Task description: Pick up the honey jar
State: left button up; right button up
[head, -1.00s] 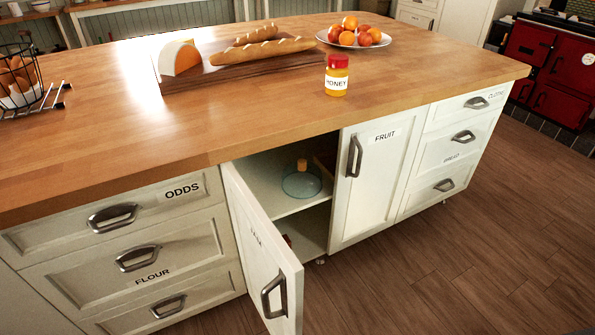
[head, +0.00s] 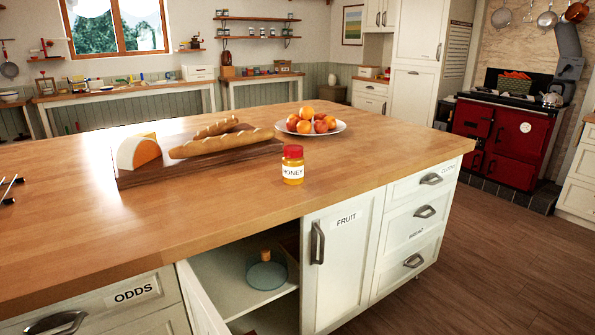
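The honey jar (head: 292,165) stands upright on the wooden island top (head: 230,200), right of the middle. It has a red lid, amber contents and a white label reading HONEY. Nothing touches it. Neither of my grippers shows in the head view.
A board (head: 200,166) with two baguettes (head: 222,142) and a cheese wedge (head: 138,152) lies left of the jar. A fruit plate (head: 341,126) is behind it. Below, a cupboard stands open with its door (head: 200,300) swung out; a glass dish (head: 266,274) is inside. The counter right of the jar is clear.

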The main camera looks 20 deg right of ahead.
aim_at(293, 170)
jog(key=i+l, duration=0.1)
jog(key=l, duration=2.5)
jog(key=i+l, duration=0.15)
jog(key=l, duration=1.15)
jog(key=l+u, duration=0.1)
jog(key=u, duration=0.4)
jog(key=l+u, duration=0.1)
jog(key=u, duration=0.4)
